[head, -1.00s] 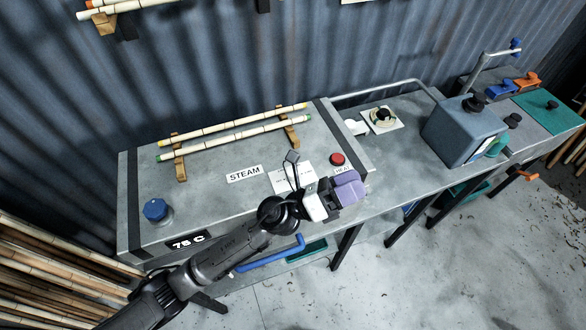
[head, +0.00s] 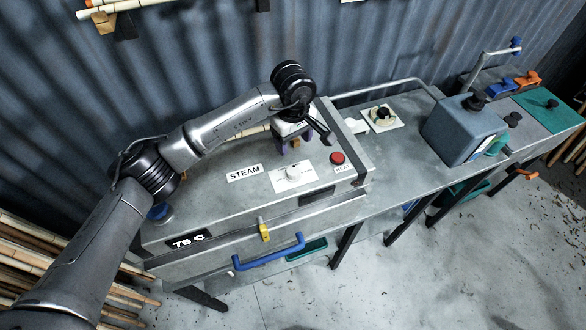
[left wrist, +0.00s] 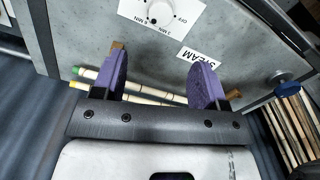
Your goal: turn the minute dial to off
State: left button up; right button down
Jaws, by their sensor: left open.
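The minute dial (head: 293,174) is a round white knob on a white plate on top of the grey steam box (head: 225,215). In the left wrist view the dial (left wrist: 161,11) is at the top, partly cut by the frame edge, with "OFF" and minute marks printed around it. I cannot tell which mark it points to. My left gripper (head: 293,145) is above the box, just behind the dial and apart from it. Its purple fingers (left wrist: 159,62) are open with nothing between them. My right gripper is not in view.
A red button (head: 337,158) is right of the dial. A blue knob (head: 159,212) is at the box's left end. Bamboo poles lie behind, partly hidden by my left arm. A blue handle (head: 270,255) and yellow latch (head: 264,233) are on the front.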

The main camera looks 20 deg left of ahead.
aim_at(293, 170)
pick_arm(q)
notch_tip(293, 170, down, 12)
jog(key=p, duration=0.3)
jog(key=shift+r+p, duration=0.1)
jog(key=shift+p, duration=0.2)
jog(key=shift+f, duration=0.75)
jog(key=shift+c, duration=0.2)
jog(key=c, duration=0.9)
